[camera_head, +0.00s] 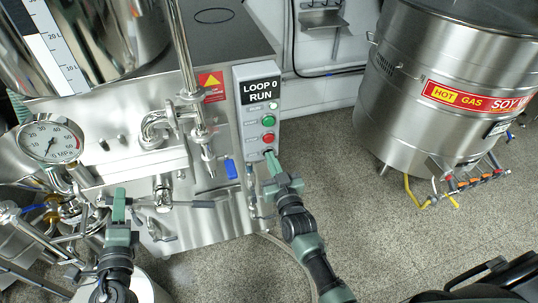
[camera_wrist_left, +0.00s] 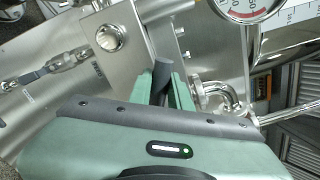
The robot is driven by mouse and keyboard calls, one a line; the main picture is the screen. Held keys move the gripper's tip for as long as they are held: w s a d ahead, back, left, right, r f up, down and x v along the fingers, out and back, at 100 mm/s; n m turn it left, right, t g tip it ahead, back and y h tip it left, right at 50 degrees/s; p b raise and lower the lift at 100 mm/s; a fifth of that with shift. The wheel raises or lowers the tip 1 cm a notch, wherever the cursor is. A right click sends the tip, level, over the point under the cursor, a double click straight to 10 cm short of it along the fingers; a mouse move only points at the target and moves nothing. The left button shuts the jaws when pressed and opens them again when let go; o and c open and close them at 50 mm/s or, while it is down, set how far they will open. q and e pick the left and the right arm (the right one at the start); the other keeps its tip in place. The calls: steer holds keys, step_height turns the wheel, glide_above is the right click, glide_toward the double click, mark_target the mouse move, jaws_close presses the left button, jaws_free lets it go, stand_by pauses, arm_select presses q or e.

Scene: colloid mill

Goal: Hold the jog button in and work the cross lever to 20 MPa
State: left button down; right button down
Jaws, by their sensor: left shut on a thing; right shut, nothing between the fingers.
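My left gripper (camera_head: 118,205) is shut on the dark handle end of the cross lever (camera_head: 163,194) at the front of the steel machine. In the left wrist view that dark grip (camera_wrist_left: 161,72) stands between the green fingers. The lever's other arm points right. My right gripper (camera_head: 271,158) is shut and empty, its tips at the bottom of the grey control box (camera_head: 255,92), at the lowest button, which they largely hide; whether it is pressed in I cannot tell. The MPa pressure gauge (camera_head: 50,141) is at the left; its needle is too small to read surely.
The box carries a "LOOP 0 RUN" sign (camera_head: 261,91), a green button (camera_head: 268,121) and a red one (camera_head: 268,138). A steel soy wax tank (camera_head: 440,85) stands at right. The speckled floor between is clear.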

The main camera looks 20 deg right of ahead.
stand_by(0.4)
arm_select(q)
steer(key=shift+d+r+m, duration=0.5)
steer(key=shift+r+m, duration=0.2)
steer(key=shift+m, duration=0.2)
steer(key=shift+d+r+m, duration=0.55)
steer(key=shift+r+m, duration=0.1)
steer(key=shift+m, duration=0.25)
steer(key=shift+d+r, duration=0.1)
steer(key=shift+d+r+m, duration=0.4)
steer(key=shift+d+m, duration=0.15)
steer(key=shift+m, duration=0.35)
